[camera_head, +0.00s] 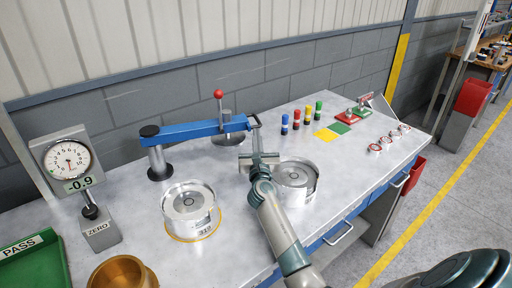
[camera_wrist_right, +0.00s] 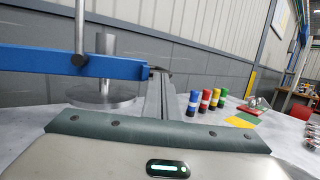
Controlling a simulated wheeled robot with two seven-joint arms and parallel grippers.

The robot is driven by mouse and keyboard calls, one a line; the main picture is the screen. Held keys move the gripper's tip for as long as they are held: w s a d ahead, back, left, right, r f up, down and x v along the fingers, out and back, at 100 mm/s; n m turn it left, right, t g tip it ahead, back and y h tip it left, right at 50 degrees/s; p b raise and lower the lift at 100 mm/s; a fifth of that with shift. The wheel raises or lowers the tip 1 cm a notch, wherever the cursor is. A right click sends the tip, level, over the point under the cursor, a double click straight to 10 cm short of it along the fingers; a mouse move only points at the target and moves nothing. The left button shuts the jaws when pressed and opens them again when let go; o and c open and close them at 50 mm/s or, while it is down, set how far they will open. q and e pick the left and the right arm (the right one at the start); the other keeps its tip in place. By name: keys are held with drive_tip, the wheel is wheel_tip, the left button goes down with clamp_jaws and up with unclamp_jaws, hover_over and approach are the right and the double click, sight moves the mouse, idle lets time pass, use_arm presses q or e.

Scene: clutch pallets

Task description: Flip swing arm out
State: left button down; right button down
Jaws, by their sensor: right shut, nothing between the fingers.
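The blue swing arm (camera_head: 195,130) reaches from a black-capped post (camera_head: 158,160) at the left to a free end at the right. It also shows in the wrist view (camera_wrist_right: 60,61). A red-knobbed lever (camera_head: 219,105) rises from it, and a metal cylinder with a round disc (camera_head: 229,138) sits near its free end. My right gripper (camera_head: 255,122) is shut and empty, with its fingertips right at the arm's free end. In the wrist view my fingers (camera_wrist_right: 159,75) lie just right of that end; whether they touch it I cannot tell. My left gripper is out of view.
Two metal clutch parts stand in front, one on a yellow ring (camera_head: 190,208), one beside my right forearm (camera_head: 297,180). A dial gauge (camera_head: 70,160), green tray (camera_head: 35,262) and brass cup (camera_head: 123,272) are left. Several coloured cylinders (camera_head: 296,118) stand right. A block wall closes the back.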

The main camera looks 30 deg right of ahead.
drive_tip(key=shift+s, duration=0.1)
idle(0.4)
drive_tip(key=r+b+v, duration=0.1)
drive_tip(key=r+v, duration=0.2)
drive_tip(key=v, duration=1.1)
drive_tip(key=shift+s+a+f, duration=0.3)
drive_tip(key=shift+s+f, duration=0.05)
drive_tip(key=shift+s, duration=0.1)
